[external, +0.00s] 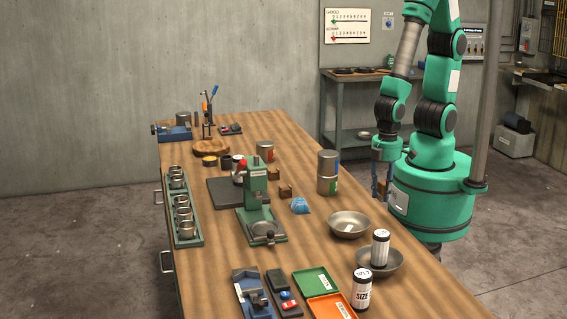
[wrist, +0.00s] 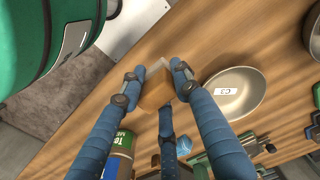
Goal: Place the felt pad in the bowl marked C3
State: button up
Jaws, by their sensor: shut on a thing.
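A tan block-like piece, which I take to be the felt pad (wrist: 156,88), is held between the fingertips of my gripper (wrist: 156,72) in the wrist view. The shallow metal bowl marked C3 (wrist: 246,84) lies right of the gripper there, apart from the held piece; its label faces up. In the external view the labelled, empty bowl (external: 345,219) stands near the table's right edge; its label is too small to read. My gripper (external: 381,190) is beyond it, by that edge, fingers pointing down. The held piece is not clear in this view.
A second bowl (external: 394,267) stands nearer, with a white canister (external: 380,246) in it. A green press (external: 256,205), a blue lump (external: 300,205) and trays (external: 316,281) occupy the table (external: 222,262).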

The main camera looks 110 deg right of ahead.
jog(key=b, duration=0.2)
send_over(349, 229)
jog(key=shift+a+f, duration=0.1)
jog(key=shift+f, duration=0.6)
jog(key=shift+f, duration=0.1)
jog(key=shift+f+b, duration=0.3)
jog(key=shift+f, duration=1.4)
jog(key=shift+f, duration=0.1)
jog(key=o, duration=1.2)
jog(key=shift+c, duration=0.2)
notch_tip(349, 229, up, 12)
jog(key=p, duration=0.2)
